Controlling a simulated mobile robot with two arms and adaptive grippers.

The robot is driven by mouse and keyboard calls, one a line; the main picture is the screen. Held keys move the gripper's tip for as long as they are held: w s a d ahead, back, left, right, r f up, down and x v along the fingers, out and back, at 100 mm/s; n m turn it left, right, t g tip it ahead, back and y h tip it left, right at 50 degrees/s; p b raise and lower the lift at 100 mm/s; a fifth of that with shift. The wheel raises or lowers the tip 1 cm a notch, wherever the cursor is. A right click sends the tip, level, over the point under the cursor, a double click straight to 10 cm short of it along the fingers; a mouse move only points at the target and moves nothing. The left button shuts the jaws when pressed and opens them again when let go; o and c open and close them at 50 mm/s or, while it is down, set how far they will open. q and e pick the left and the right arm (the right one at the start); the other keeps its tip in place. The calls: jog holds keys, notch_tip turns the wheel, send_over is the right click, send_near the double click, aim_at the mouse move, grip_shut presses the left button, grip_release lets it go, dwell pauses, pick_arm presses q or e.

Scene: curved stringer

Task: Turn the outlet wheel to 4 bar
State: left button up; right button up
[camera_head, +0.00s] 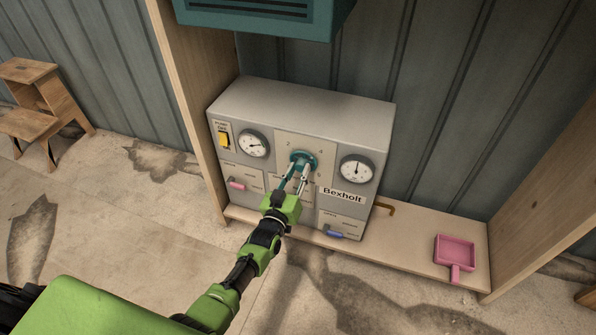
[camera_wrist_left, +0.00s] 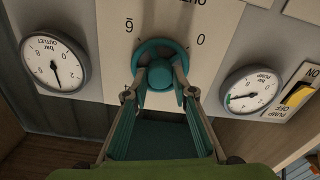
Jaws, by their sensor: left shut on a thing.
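The teal outlet wheel (camera_head: 301,157) is on a light plate with a numbered scale, at the middle of the grey Bexholt unit's front. My left gripper (camera_head: 295,178) reaches it from below and is shut on its hub; the wrist view shows a finger on each side of the wheel (camera_wrist_left: 160,66). The outlet gauge (camera_head: 356,170) is right of the wheel; its needle points about straight up there. In the upside-down wrist view the outlet gauge (camera_wrist_left: 54,64) is at left, needle pointing down and slightly right. I cannot tell its exact value. My right gripper is out of view.
The pump gauge (camera_head: 253,144) and yellow pump switch (camera_head: 223,140) are left of the wheel. A pink lever (camera_head: 237,184) and a blue lever (camera_head: 334,234) sit lower. A pink dustpan (camera_head: 455,251) lies on the shelf. Wooden posts flank the unit.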

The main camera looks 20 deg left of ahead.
pick_arm(q)
jog(key=shift+f+m, duration=0.1)
jog(key=shift+m, duration=0.2)
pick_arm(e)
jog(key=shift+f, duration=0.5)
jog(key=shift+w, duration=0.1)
pick_arm(q)
jog(key=o, duration=1.1)
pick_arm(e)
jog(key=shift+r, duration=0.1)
pick_arm(q)
jog(key=s, duration=1.2)
jog(key=shift+a, duration=0.2)
